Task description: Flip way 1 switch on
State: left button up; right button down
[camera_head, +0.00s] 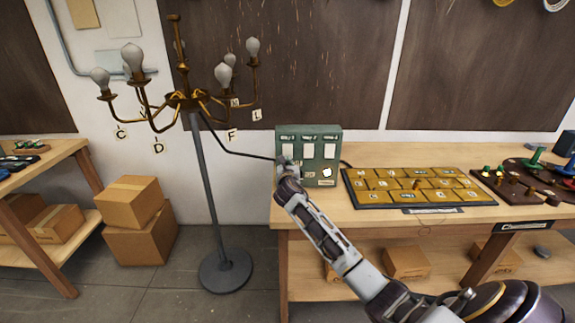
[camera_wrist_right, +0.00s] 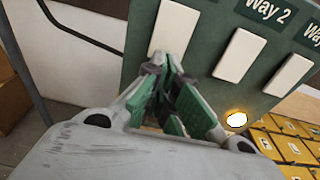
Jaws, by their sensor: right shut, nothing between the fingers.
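A green switch box (camera_head: 308,146) stands upright on the table, with three white rocker switches in a row. In the right wrist view, the leftmost switch (camera_wrist_right: 175,28) is partly hidden by my fingers, and its label is out of frame. Beside it is the switch (camera_wrist_right: 240,53) under the label "Way 2". My right gripper (camera_head: 285,163) is shut and empty at the box's left front. In the wrist view its fingertips (camera_wrist_right: 166,62) overlap the leftmost switch's lower end; I cannot tell if they touch. My left gripper is not in view.
A glowing round light (camera_wrist_right: 236,119) is low on the box. A yellow tile board (camera_head: 414,186) lies right of the box. A brass lamp with bulbs on a grey pole (camera_head: 208,190) stands left of the table, a dark cable running to the box. Cardboard boxes (camera_head: 140,238) sit on the floor.

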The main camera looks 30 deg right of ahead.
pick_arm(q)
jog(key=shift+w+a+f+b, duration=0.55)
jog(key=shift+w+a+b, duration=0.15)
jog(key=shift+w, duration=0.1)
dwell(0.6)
